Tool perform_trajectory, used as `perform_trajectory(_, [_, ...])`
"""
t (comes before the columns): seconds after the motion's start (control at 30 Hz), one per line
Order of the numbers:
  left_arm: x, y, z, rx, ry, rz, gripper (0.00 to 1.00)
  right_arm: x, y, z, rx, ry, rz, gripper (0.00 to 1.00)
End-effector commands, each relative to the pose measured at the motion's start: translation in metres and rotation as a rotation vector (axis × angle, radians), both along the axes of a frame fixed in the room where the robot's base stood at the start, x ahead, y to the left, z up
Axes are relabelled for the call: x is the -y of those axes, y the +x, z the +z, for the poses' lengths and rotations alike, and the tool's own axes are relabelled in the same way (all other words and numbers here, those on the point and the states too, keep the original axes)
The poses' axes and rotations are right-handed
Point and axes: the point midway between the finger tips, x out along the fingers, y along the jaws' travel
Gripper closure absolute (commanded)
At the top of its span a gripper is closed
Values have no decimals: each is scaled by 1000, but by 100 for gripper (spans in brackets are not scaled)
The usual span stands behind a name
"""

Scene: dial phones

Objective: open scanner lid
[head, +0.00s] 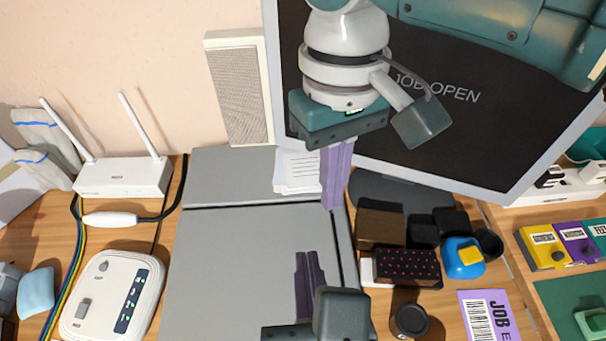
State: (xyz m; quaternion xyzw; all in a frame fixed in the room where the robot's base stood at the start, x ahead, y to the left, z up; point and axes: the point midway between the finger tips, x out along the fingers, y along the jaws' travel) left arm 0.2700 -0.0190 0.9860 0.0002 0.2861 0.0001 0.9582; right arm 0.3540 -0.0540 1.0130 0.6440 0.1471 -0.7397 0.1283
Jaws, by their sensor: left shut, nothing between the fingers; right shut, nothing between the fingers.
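The grey scanner lid (230,260) appears to lie flat and shut over the scanner, left of the picture's middle. The scanner's grey rear part (225,170) lies behind a dark seam, and a narrow grey strip shows along the right side. My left gripper (306,255) is shut and empty. It is seen over the front right of the lid and hides part of it. My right gripper (332,205) is shut and empty, pointing down near the rear right corner of the lid. I cannot tell whether either gripper touches the lid.
White papers (294,172) lie at the scanner's rear. A monitor (450,125) stands behind. A white router (122,177) and a white phone-like box (113,296) are on the left. Dark boxes (381,222), a blue dispenser (462,262) and a purple card (487,315) crowd the right.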

Motion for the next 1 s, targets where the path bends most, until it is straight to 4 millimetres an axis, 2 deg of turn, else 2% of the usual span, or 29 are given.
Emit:
perform_trajectory(0.23, [0, 0, 0, 0, 0, 0, 100, 0, 0, 0, 0, 0, 0, 100])
perform_trajectory(0.77, [0, 0, 0, 0, 0, 0, 100, 0, 0, 0, 0, 0, 0, 41])
perform_trajectory(0.8, [0, 0, 0, 0, 0, 0, 100, 0, 0, 0, 0, 0, 0, 38])
perform_trajectory(1.0, [0, 0, 0, 0, 0, 0, 100, 0, 0, 0, 0, 0, 0, 38])
